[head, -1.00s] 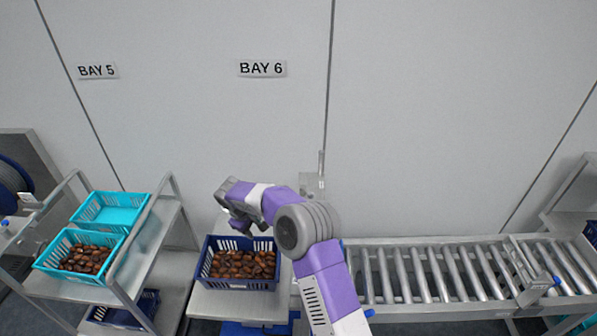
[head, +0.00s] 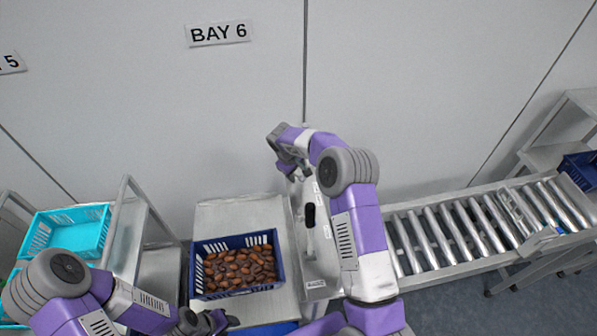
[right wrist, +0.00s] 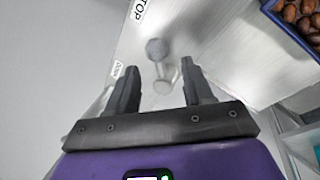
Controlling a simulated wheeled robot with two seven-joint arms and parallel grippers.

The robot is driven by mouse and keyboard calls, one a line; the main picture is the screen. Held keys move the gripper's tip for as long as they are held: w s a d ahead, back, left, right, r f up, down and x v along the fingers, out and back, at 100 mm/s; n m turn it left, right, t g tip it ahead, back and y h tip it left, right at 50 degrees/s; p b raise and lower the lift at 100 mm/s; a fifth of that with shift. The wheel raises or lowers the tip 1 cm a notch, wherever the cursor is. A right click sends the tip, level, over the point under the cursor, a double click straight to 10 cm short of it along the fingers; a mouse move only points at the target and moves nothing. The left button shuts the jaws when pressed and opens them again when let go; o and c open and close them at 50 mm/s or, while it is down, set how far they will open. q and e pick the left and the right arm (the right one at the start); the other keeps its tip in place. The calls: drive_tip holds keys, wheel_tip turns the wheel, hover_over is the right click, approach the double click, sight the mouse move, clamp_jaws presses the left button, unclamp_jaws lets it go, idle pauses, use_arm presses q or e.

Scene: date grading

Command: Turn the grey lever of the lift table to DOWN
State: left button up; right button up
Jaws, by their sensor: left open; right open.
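The grey lever (right wrist: 157,50) shows in the right wrist view as a round knob on a short stem. It lies between and beyond the fingers of my right gripper (right wrist: 160,77), which is open; I cannot tell whether they touch it. A small label (right wrist: 117,70) beside the left finger is hard to read, and another (right wrist: 139,10) reads "TOP". My left gripper (head: 208,323) is open, low at the front.
A blue crate of dates (head: 194,272) stands on the lift table. A grey housing with a dark slot (head: 309,216) stands to its right, beside a roller conveyor (head: 450,235). A rack with a turquoise crate (head: 70,217) is at left. The wall is close behind.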

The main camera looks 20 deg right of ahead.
drive_tip(key=shift+x, duration=1.25)
drive_tip(key=shift+w, duration=0.1)
clamp_jaws()
